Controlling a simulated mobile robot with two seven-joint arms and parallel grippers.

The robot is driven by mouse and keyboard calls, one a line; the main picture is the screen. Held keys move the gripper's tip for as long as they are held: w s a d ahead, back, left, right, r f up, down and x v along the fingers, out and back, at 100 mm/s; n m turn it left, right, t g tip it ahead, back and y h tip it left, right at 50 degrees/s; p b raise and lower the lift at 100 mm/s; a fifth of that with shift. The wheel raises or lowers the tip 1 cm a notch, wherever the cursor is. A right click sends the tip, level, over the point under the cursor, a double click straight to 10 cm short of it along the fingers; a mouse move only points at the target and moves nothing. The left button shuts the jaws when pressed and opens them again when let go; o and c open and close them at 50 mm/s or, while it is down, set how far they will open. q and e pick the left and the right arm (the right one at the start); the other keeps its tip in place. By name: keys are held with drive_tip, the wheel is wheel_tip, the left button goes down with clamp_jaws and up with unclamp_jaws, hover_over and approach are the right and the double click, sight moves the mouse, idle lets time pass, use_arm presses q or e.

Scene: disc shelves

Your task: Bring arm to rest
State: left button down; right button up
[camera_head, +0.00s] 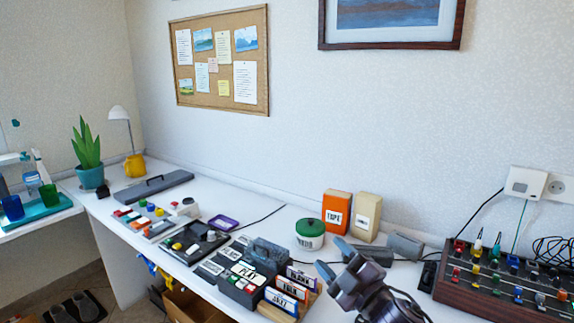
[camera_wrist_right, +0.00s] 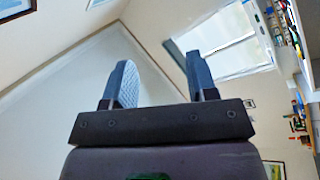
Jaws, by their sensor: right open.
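My right gripper (camera_head: 335,258) is raised in front of the desk at the lower right of the head view, its dark wrist below. In the right wrist view its two blue-grey fingers (camera_wrist_right: 160,85) stand apart with nothing between them. The right arm is mostly out of the frame. My left gripper does not show in either view.
Left of the gripper on the white desk (camera_head: 205,285) are a PLAY box (camera_head: 244,280) and labelled cases (camera_head: 286,293). Behind it stand a green-lidded tin (camera_head: 309,236) and an orange TAPE box (camera_head: 336,210). A wooden panel with coloured knobs (camera_head: 480,291) is at right.

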drive_tip(key=s+d+f+m+g+h+p, duration=0.1)
drive_tip(key=s+d+f+m+h+p, duration=0.1)
drive_tip(key=s+d+f+m+h, duration=0.85)
drive_tip(key=s+d+f+m+g, duration=0.2)
drive_tip(key=s+d+f+m, duration=0.1)
drive_tip(key=s+f, duration=0.5)
drive_tip(key=s+d+f+m+g+h+p, duration=0.1)
drive_tip(key=s+d+f+m+g, duration=0.1)
drive_tip(key=s+f, duration=0.6)
drive_tip(key=s+d+m, duration=0.1)
drive_tip(key=s+d, duration=0.1)
drive_tip(key=s, duration=0.4)
drive_tip(key=shift+s+d+f+g, duration=0.25)
drive_tip(key=shift+d+g, duration=0.05)
drive_tip(key=shift+g, duration=0.1)
